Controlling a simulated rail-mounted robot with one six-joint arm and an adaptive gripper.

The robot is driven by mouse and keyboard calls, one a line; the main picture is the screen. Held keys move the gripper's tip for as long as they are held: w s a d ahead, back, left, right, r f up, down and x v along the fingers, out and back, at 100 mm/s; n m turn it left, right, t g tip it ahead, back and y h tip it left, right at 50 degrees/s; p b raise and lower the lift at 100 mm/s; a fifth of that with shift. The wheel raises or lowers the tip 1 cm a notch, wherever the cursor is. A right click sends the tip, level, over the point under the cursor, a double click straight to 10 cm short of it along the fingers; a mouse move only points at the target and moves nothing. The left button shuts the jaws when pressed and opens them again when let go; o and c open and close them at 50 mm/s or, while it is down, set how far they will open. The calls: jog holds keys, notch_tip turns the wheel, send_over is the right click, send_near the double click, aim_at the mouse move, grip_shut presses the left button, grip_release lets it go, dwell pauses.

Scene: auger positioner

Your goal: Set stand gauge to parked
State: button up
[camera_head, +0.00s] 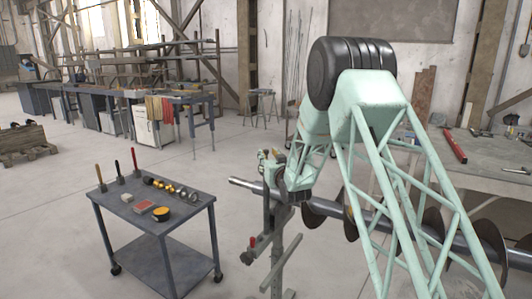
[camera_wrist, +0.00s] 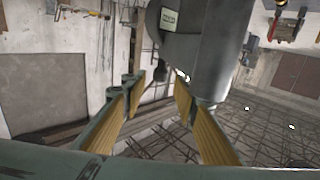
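The stand (camera_head: 276,240) is a dark grey upright post in the middle of the head view, with a red-tipped handle low on its left. The metal auger (camera_head: 350,217) runs across it, its bare shaft end pointing left. I cannot single out the gauge with certainty. My mint-green arm reaches down to the stand's top, where the arm hides part of it. In the wrist view my gripper (camera_wrist: 160,92) is open, with yellow-padded fingers spread apart. A large grey cylinder (camera_wrist: 205,45) with a small label is close beyond the fingertips, overlapping the right finger side; contact cannot be told.
A dark wheeled cart (camera_head: 150,215) with tools and small parts stands left of the stand. A workbench (camera_head: 480,160) with a red level stands at the right. Workbenches and racks line the back left. The floor left of the cart is clear.

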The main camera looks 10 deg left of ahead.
aim_at(267, 151)
jog(key=shift+x, duration=2.05)
jog(key=shift+c, duration=0.8)
grip_shut()
